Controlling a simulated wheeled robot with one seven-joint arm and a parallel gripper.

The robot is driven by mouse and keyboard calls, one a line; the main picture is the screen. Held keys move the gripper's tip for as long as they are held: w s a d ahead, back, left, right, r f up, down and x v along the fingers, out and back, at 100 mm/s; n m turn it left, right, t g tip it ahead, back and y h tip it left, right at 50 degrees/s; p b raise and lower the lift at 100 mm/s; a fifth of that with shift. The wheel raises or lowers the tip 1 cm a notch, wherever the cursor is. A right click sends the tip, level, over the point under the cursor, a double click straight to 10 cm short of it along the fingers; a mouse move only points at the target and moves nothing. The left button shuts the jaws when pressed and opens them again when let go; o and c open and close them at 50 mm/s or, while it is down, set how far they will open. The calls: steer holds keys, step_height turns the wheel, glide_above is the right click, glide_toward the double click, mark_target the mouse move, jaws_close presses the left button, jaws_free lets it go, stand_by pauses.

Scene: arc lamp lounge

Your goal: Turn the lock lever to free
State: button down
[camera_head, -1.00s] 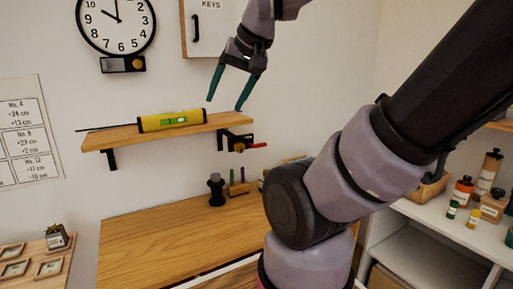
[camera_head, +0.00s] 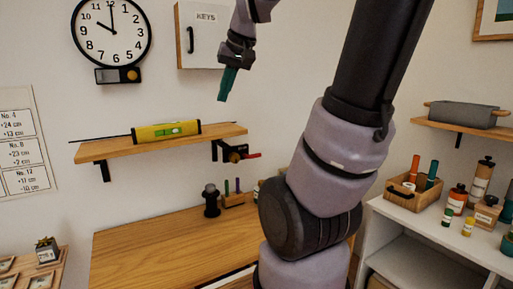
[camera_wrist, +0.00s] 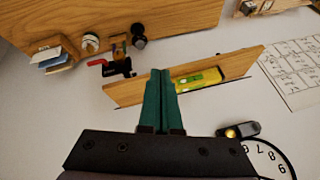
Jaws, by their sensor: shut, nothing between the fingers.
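The lock lever (camera_head: 252,155) is red and sticks out to the right from a small brass-and-black fitting (camera_head: 234,153) under the right end of the wall shelf. In the wrist view the red lever (camera_wrist: 97,62) shows left of my fingers, beside its dark mount (camera_wrist: 122,68). My gripper (camera_head: 223,99) has green fingers, which are together and empty. It hangs above the shelf's right end, above and apart from the lever. The fingers also show in the wrist view (camera_wrist: 161,72), pointing toward the shelf and hiding part of it.
The wooden shelf (camera_head: 105,149) carries a yellow spirit level (camera_head: 165,131). A clock (camera_head: 111,30) and a white key cabinet (camera_head: 200,45) hang above. A wooden desk (camera_head: 150,250) with a dark bottle-like object (camera_head: 211,200) stands below. Shelving with bottles is at right.

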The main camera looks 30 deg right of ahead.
steer(key=w+d+f+n+g, duration=0.1)
steer(key=w+d+f+g, duration=0.15)
steer(key=w+d, duration=0.95)
steer(key=n+g+h, duration=0.1)
steer(key=n, duration=0.1)
glide_above(252, 155)
steer(key=w+d, duration=0.2)
steer(key=d, duration=0.1)
steer(key=s+x, duration=0.2)
steer(key=x, duration=0.6)
steer(key=shift+d+f, duration=0.1)
steer(key=shift+d, duration=0.05)
steer(key=s+x, duration=0.1)
steer(key=x, duration=0.3)
steer(key=s+x, duration=0.1)
steer(key=x, duration=0.3)
steer(key=s+x, duration=0.1)
steer(key=x, duration=0.3)
steer(key=shift+w+d+f, duration=0.1)
steer(key=shift+d+f, duration=0.05)
steer(key=shift+f, duration=0.55)
